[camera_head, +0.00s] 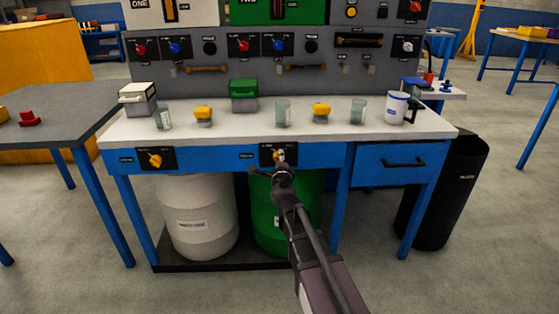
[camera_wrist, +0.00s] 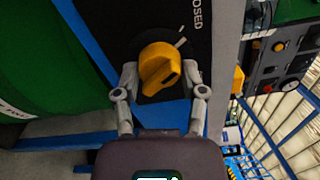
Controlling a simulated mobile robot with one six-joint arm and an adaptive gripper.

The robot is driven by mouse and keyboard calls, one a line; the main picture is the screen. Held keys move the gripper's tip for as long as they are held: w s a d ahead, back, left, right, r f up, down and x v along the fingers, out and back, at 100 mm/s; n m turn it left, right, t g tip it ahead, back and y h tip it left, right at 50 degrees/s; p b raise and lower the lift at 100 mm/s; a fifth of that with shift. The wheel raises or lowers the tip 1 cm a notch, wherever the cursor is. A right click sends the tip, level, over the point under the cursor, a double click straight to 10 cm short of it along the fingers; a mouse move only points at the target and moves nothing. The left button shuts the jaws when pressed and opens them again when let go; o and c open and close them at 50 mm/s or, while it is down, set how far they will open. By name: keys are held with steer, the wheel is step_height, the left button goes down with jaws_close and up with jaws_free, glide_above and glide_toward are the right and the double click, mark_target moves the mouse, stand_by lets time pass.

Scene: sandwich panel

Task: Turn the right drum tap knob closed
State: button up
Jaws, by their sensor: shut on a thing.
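The right drum tap knob (camera_head: 281,154) is yellow and sits on a black plate on the blue front rail of the bench, above the green drum. It also shows large in the wrist view (camera_wrist: 156,66), on the black plate with the partly cut-off lettering "OSED" and a short white mark beside it. My gripper (camera_head: 277,165) is at this knob, and in the wrist view its two fingers (camera_wrist: 160,78) are on either side of the yellow knob, closed on it. The knob's ridge is tilted in the wrist view. My arm hides part of the knob in the head view.
The left tap knob (camera_head: 155,161) is on the same rail above a white drum (camera_head: 199,215). The green drum (camera_head: 312,205) stands behind my arm. A drawer (camera_head: 395,165) and a black bin (camera_head: 450,195) are at the right. Cups and small boxes stand on the bench top (camera_head: 240,124).

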steer(key=shift+w+n, duration=0.1)
steer(key=shift+n, duration=1.1)
steer(key=o, duration=1.2)
steer(key=shift+c, duration=0.2)
steer(key=s, duration=0.7)
steer(key=shift+s, duration=0.3)
steer(key=shift+a, duration=0.1)
